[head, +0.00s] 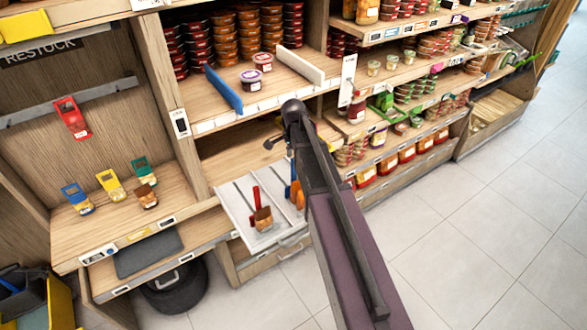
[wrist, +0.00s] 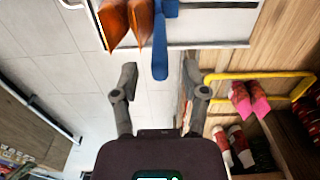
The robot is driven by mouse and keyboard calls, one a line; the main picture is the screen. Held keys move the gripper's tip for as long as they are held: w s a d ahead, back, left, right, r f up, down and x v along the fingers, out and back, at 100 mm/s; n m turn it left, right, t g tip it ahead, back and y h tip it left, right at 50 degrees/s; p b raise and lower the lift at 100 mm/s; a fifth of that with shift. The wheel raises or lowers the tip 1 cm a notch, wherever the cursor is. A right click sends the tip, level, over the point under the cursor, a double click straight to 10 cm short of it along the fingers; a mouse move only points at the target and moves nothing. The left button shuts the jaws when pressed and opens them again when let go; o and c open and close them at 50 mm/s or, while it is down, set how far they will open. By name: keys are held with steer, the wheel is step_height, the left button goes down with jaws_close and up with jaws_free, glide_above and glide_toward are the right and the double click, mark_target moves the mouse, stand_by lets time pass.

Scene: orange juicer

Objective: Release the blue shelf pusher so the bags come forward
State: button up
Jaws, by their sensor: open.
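The blue shelf pusher (head: 293,185) stands in a white pull-out tray (head: 236,200), beside orange bags (head: 299,198). In the wrist view the blue pusher's handle (wrist: 160,55) points toward my gripper (wrist: 160,68). My gripper is open, and the handle's end shows between its two fingertips with gaps at both sides. I cannot tell whether the handle is at fingertip depth. Two orange bags (wrist: 115,22) stand left of the pusher there. In the head view my arm hides the gripper and part of the tray.
A red pusher (head: 256,199) with a brown bag (head: 263,219) stands further left in the tray. A shelf with tubs and a blue divider (head: 223,90) is above. In the wrist view a yellow rail (wrist: 255,77) is close at right. The floor (head: 470,245) is clear.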

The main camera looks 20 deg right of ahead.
mark_target(292, 175)
steer(key=shift+f+b, duration=1.35)
steer(key=shift+f, duration=0.25)
jaws_close()
